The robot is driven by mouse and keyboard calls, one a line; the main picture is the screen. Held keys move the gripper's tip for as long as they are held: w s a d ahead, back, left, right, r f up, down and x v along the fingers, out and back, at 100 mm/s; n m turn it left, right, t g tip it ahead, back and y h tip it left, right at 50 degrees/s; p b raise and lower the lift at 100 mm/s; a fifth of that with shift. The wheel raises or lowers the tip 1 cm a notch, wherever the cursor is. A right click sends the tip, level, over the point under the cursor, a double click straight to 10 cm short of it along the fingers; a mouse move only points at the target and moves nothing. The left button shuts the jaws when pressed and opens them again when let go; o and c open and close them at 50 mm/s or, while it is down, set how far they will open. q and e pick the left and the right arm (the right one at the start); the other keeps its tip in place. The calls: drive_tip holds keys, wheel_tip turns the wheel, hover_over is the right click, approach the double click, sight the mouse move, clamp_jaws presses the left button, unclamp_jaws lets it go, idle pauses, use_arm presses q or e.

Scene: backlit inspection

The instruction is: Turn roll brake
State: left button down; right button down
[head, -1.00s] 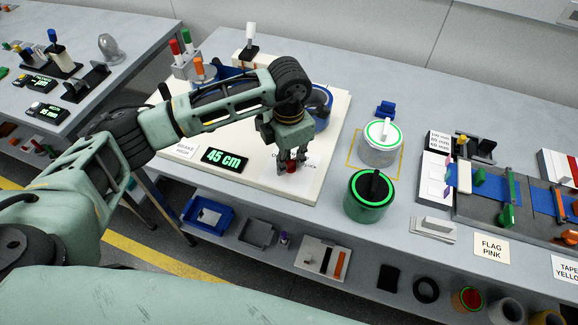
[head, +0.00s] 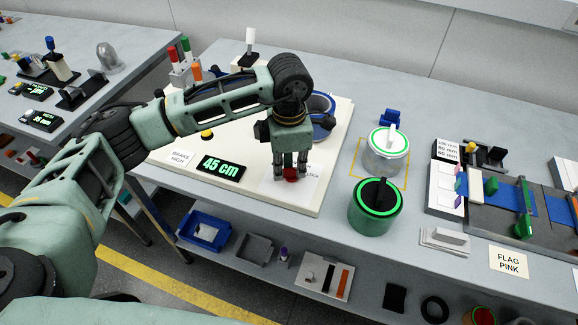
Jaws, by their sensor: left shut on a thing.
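My left gripper (head: 290,171) points down over the white base board with its fingers shut on a small red knob (head: 291,175). The knob sits near the board's front right corner, beside a printed label partly hidden by the gripper. A "BRAKE HIGH" card (head: 186,157) lies at the board's front left. A black display (head: 220,164) between the card and the knob reads "45 cm" in green. A blue roll (head: 322,112) stands behind the gripper, partly covered by my arm. My right gripper is not in view.
A green canister (head: 373,215) and a clear canister with a white handle (head: 386,158) stand right of the board. Red, green and orange handles (head: 186,48) rise behind my left arm. A fixture with blue strips (head: 508,190) is at right.

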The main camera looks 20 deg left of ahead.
sight(289, 169)
use_arm(q)
drive_tip(key=shift+r, duration=0.1)
drive_tip(key=c, duration=1.9)
unclamp_jaws()
drive_tip(key=shift+o, duration=0.2)
wheel_tip(289, 169, up, 12)
